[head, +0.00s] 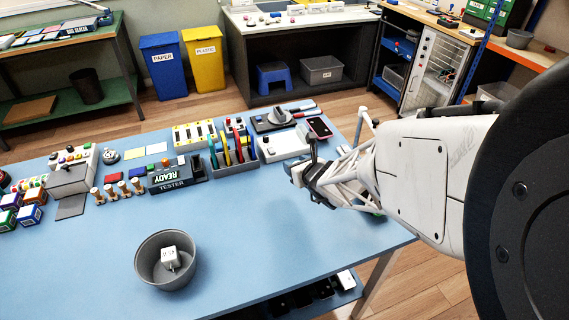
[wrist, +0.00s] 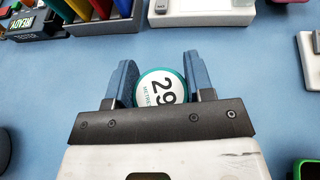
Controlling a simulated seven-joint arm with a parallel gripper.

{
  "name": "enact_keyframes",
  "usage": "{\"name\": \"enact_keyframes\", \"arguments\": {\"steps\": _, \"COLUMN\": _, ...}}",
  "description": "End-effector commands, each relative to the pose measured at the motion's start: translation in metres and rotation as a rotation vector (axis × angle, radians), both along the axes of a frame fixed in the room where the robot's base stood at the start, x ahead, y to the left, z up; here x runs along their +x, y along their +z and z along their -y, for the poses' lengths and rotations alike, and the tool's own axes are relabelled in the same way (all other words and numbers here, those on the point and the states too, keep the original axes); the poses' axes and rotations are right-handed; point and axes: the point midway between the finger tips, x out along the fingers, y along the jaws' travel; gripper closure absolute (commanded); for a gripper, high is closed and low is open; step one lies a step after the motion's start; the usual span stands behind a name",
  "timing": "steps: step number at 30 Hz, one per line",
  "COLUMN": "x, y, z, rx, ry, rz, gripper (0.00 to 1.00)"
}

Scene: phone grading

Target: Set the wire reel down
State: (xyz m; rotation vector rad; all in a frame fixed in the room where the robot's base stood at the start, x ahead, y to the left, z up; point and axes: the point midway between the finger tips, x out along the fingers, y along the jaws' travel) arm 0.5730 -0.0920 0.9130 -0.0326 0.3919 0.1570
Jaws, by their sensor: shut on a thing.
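The wire reel (wrist: 162,88) is a round disc with a teal rim and a white label reading "29" and "METRES". In the wrist view it sits between the two blue fingers of my gripper (wrist: 158,72), which is shut on it. Its near edge is hidden behind the dark gripper bar. In the head view my gripper (head: 301,178) is over the right part of the blue table (head: 270,260), and the reel cannot be made out there. I cannot tell how high the reel is above the table.
A grey bowl (head: 146,262) holding a white plug adapter (head: 170,257) stands at the front left. A rack of coloured slabs (head: 238,160), a tester (head: 172,180) and a white device with a red phone (head: 318,127) line the back. The table's middle front is clear.

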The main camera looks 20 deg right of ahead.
Motion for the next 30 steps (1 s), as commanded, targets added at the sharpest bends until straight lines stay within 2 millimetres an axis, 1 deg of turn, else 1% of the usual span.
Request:
{"name": "enact_keyframes", "arguments": {"steps": 1, "x": -0.016, "y": -0.006, "z": -0.001, "rx": 0.002, "ry": 0.005, "rz": -0.001, "gripper": 0.75}}
{"name": "enact_keyframes", "arguments": {"steps": 3, "x": -0.034, "y": -0.012, "z": -0.003, "rx": 0.001, "ry": 0.014, "rz": 0.001, "gripper": 0.75}}
{"name": "enact_keyframes", "arguments": {"steps": 6, "x": -0.055, "y": -0.021, "z": -0.006, "rx": 0.000, "ry": 0.025, "rz": -0.001, "gripper": 0.75}}
{"name": "enact_keyframes", "arguments": {"steps": 9, "x": -0.068, "y": -0.025, "z": -0.009, "rx": 0.000, "ry": 0.031, "rz": 0.000, "gripper": 0.75}}
{"name": "enact_keyframes", "arguments": {"steps": 12, "x": -0.076, "y": -0.028, "z": -0.010, "rx": 0.000, "ry": 0.036, "rz": 0.001, "gripper": 0.75}}
{"name": "enact_keyframes", "arguments": {"steps": 15, "x": -0.078, "y": -0.029, "z": -0.011, "rx": -0.001, "ry": 0.037, "rz": 0.001, "gripper": 0.75}}
{"name": "enact_keyframes", "arguments": {"steps": 24, "x": -0.078, "y": -0.029, "z": -0.011, "rx": 0.000, "ry": 0.038, "rz": 0.001, "gripper": 0.75}}
{"name": "enact_keyframes", "arguments": {"steps": 27, "x": -0.075, "y": -0.029, "z": -0.010, "rx": 0.000, "ry": 0.038, "rz": 0.001, "gripper": 0.75}}
{"name": "enact_keyframes", "arguments": {"steps": 30, "x": -0.067, "y": -0.030, "z": -0.009, "rx": 0.000, "ry": 0.038, "rz": 0.000, "gripper": 0.75}}
